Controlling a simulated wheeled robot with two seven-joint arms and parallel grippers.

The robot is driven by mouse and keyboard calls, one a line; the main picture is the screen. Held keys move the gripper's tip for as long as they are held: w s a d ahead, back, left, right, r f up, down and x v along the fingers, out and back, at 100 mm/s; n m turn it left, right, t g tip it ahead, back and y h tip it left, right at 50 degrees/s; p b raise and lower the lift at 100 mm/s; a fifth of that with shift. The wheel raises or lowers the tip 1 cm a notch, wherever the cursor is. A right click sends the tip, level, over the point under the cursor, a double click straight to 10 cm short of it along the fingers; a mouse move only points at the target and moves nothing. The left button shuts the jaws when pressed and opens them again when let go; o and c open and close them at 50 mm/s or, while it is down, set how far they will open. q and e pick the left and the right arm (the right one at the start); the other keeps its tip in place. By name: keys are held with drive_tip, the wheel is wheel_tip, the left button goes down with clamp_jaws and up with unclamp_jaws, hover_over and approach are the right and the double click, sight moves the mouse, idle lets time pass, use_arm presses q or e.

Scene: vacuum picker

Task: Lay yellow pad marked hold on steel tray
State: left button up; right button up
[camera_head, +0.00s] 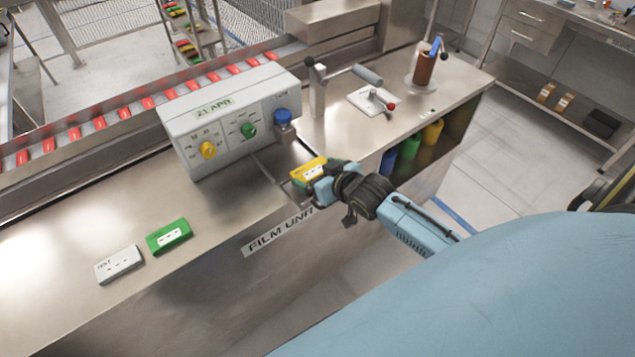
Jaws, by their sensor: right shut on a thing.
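The yellow pad (307,168) is in the jaws of my right gripper (322,172), at the front edge of the steel counter. It has a white label with dark marks, too small to read surely. The steel tray (283,162) appears as a thin-edged steel area right of the control box. The pad is at the tray's near right side, and I cannot tell whether it touches the tray. My gripper hides part of the pad. My left gripper is not in view.
A green pad (169,236) and a white pad (119,264) lie on the counter at left. The grey control box (230,118) with coloured knobs stands behind the tray. A lever post (317,90) and a white plate (372,101) with a red-knobbed handle are further right.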

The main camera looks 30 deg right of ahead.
drive_tip(key=shift+f, duration=1.8)
drive_tip(key=shift+f, duration=0.2)
drive_tip(key=o, duration=0.7)
drive_tip(key=shift+r, duration=0.15)
drive_tip(key=shift+s+r, duration=0.1)
drive_tip(key=shift+r, duration=0.05)
drive_tip(key=v, duration=1.1)
drive_tip(key=shift+s+r+p, duration=0.15)
drive_tip(key=shift+s+p, duration=0.2)
